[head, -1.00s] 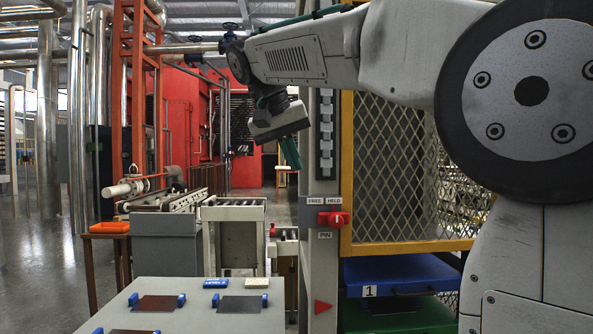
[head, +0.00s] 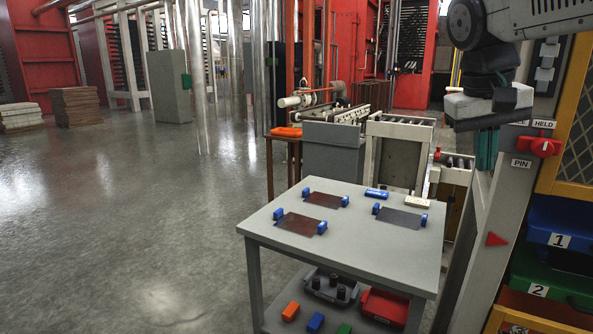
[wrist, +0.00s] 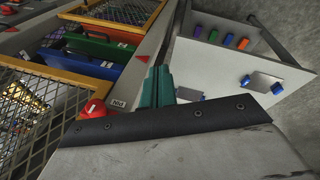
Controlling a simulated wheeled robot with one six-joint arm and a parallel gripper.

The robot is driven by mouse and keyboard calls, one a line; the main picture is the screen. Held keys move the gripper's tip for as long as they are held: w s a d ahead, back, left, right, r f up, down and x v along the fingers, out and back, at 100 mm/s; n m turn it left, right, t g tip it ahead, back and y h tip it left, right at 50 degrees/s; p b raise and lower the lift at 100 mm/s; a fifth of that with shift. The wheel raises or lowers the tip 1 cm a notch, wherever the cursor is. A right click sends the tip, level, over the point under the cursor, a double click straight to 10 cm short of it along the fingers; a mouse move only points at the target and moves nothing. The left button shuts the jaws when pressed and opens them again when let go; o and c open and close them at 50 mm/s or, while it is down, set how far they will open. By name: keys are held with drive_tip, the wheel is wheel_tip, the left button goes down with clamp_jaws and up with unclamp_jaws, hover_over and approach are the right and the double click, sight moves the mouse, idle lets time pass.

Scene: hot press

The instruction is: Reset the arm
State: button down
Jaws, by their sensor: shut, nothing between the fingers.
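My gripper (head: 486,149) hangs from my arm at the upper right of the head view, pointing down in front of the press post. Its two green fingers are together and hold nothing. In the wrist view the closed green fingers (wrist: 156,88) show at the centre, above the dark edge of the gripper body. The fingers look apart from the red knob and the table. A red knob (head: 538,146) on the post, near the HELD and PIN labels, is just right of my gripper; it also shows in the wrist view (wrist: 95,108).
A grey table (head: 345,252) holds several plates between blue clips, with bins and coloured blocks on its lower shelf. A yellow mesh guard (head: 574,130) and blue and green drawers (head: 548,282) stand at the right. The floor at left is open.

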drive_tip(key=s+a+f+y, duration=0.1)
drive_tip(key=s+a+f, duration=0.1)
drive_tip(key=s+f, duration=0.6)
drive_tip(key=s+a+f+n+y, duration=0.1)
drive_tip(key=s+a+f+y, duration=0.1)
drive_tip(key=s+f, duration=0.7)
drive_tip(key=s, duration=0.3)
drive_tip(key=shift+s+a+f+n, duration=0.15)
drive_tip(key=shift+a+n, duration=0.15)
drive_tip(key=shift+d, duration=0.1)
